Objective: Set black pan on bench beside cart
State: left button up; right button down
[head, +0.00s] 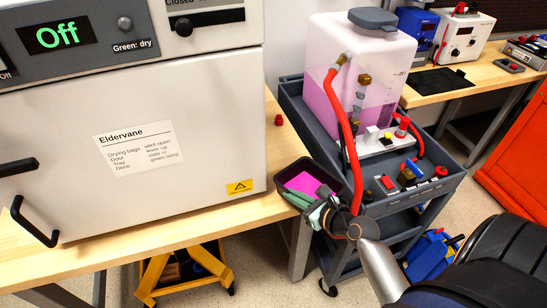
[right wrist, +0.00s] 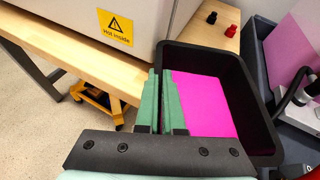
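The black pan (head: 283,184) hangs in the gap between the wooden bench (head: 170,248) and the grey cart (head: 408,207), near the bench's right front corner. It holds a flat magenta layer that looks like liquid. In the right wrist view the pan (right wrist: 246,92) fills the right half, roughly level. My right gripper (head: 319,212) has its green fingers closed on the pan's wall. In the wrist view the fingers (right wrist: 162,105) stand on either side of that wall. My left gripper is not in view.
A large oven-like cabinet (head: 75,120) covers most of the bench, leaving a narrow strip on its right with a small red item (head: 278,120). The cart carries a magenta-filled tank (head: 340,110) and a red hose (head: 345,120). A yellow wheeled frame (head: 155,275) is under the bench.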

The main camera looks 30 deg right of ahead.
jog(key=w+d, duration=0.1)
jog(key=w, duration=0.4)
jog(key=w+d+b, duration=0.1)
jog(key=w, duration=0.4)
jog(key=w+d, duration=0.1)
jog(key=w, duration=0.4)
jog(key=shift+w+d+r+b, duration=0.1)
jog(key=shift+w+d+b, duration=0.2)
jog(key=shift+d, duration=0.1)
jog(key=shift+s+f+b, duration=0.1)
jog(key=shift+f+b, duration=0.55)
jog(key=shift+f, duration=1.1)
